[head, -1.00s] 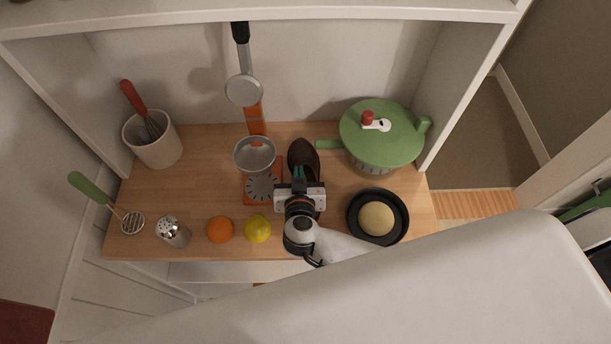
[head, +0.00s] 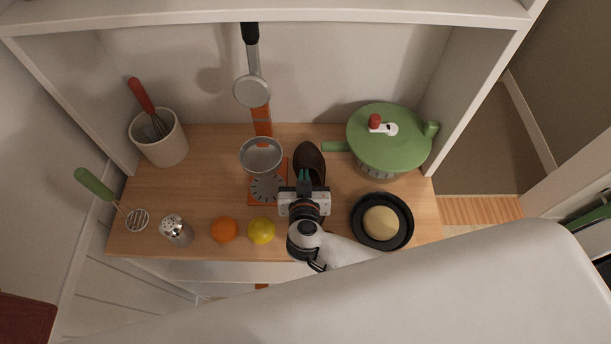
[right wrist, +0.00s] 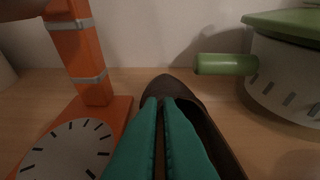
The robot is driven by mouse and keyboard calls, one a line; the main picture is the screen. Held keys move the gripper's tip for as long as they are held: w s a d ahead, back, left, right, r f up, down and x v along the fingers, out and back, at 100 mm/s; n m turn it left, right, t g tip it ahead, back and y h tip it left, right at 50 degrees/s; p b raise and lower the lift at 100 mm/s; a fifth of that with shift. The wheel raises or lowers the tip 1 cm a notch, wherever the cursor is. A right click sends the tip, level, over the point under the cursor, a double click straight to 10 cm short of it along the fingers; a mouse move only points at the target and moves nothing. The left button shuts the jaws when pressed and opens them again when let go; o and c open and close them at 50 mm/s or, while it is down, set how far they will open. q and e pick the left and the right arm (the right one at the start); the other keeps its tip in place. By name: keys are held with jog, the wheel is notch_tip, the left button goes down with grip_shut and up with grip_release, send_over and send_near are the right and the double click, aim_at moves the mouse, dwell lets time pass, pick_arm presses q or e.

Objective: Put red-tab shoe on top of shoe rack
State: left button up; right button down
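A dark brown shoe (head: 309,157) is on the wooden shelf, its toe toward the back wall. It also shows in the right wrist view (right wrist: 211,128), with its opening facing up. No red tab shows on it; its heel end is hidden under my right gripper. My right gripper (head: 304,178) reaches down onto the shoe. Its teal fingers (right wrist: 161,103) are close together at the shoe's left side, with a thin dark strip of the shoe between them. Whether the shoe is clear of the shelf cannot be told. No shoe rack shows. My left gripper is out of view.
An orange kitchen scale (head: 267,188) stands close left of the shoe. A green-lidded pot (head: 388,140) and a black pan (head: 382,222) are at the right. A lemon (head: 261,231), orange (head: 224,230), shaker (head: 176,230) and utensil crock (head: 160,138) are at the left. Shelf walls enclose the sides.

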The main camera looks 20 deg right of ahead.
jog(key=r+b+v, duration=0.1)
jog(key=b+v, duration=0.1)
jog(key=v, duration=1.3)
jog(key=shift+r, duration=0.45)
